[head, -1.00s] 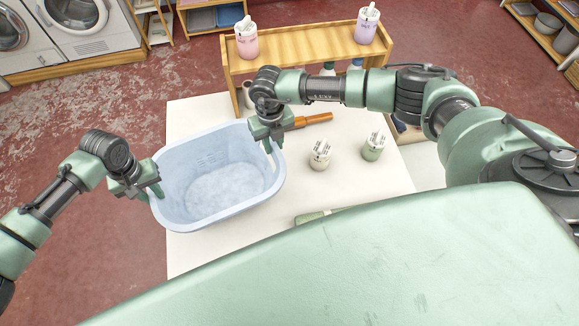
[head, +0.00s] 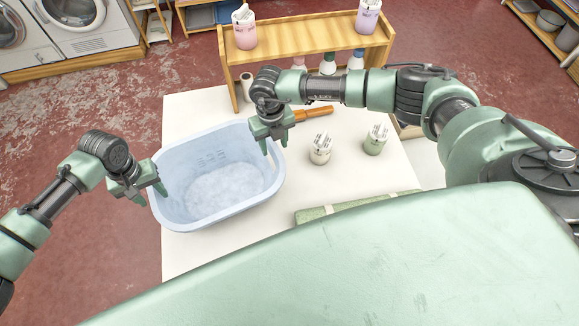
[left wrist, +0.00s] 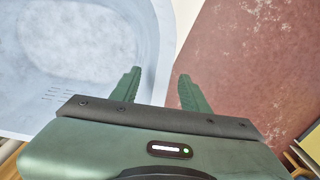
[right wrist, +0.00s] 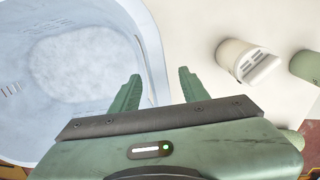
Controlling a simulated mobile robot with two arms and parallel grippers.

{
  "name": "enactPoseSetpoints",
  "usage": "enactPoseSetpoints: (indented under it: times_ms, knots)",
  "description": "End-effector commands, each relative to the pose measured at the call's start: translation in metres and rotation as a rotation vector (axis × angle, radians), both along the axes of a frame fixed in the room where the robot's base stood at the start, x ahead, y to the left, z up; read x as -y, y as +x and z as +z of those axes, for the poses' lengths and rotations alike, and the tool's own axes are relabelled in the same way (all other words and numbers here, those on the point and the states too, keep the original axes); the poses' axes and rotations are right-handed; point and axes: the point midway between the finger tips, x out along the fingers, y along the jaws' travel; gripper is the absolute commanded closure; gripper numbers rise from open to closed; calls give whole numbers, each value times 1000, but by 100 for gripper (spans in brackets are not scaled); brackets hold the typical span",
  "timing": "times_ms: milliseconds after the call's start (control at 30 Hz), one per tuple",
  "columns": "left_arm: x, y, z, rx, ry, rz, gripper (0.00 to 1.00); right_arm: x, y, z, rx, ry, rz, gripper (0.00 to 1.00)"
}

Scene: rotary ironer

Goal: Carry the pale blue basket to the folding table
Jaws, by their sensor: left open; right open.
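The pale blue basket (head: 265,196) stands upright on the white table (head: 188,262), near its left edge, with whitish contents inside. My left gripper (head: 152,193) is open at the basket's left rim. In the left wrist view its fingers (left wrist: 157,92) straddle the rim, one over the basket's side and one over the floor side. My right gripper (head: 270,146) is open at the basket's right rim. In the right wrist view its fingers (right wrist: 155,92) lie either side of the rim (right wrist: 150,50). I cannot tell whether any finger touches the basket.
A wooden shelf (head: 310,48) with pink (head: 245,30) and lilac (head: 367,17) containers stands behind. A cream jar (head: 320,153), a green jar (head: 375,142), an orange-handled tool (head: 313,113) and a green folded item (head: 345,207) are right of the basket.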

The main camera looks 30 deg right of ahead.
Motion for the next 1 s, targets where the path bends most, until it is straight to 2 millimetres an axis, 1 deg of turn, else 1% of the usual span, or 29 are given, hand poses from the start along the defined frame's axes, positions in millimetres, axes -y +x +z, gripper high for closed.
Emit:
enactPoseSetpoints:
  times_ms: [67, 167, 400, 600, 700, 833, 933, 1000]
  knots:
    - [1, 1, 5, 1, -2, 0, 54, -1, 0, 0, 0, 2, 1, 55]
    - [1, 1, 18, 3, -3, -1, 54, -1, 0, 0, 0, 3, 1, 55]
    - [0, 1, 69, 5, -1, -1, 54, -2, 0, 0, 1, 4, 2, 55]
    - [0, 1, 104, 4, 0, 1, 54, -2, 0, 0, 1, 4, 2, 55]
    - [0, 0, 114, 3, 1, 1, 54, -2, 0, 0, 1, 4, 2, 55]
    - [0, -1, 120, 1, 2, 1, 54, -2, 1, 5, 2, 5, 2, 55]
    - [0, -1, 120, 0, 2, 1, 54, -2, 1, 17, 3, 6, 2, 55]
    - [0, -1, 120, 0, 2, 1, 54, -2, 1, 30, 5, 5, 3, 55]
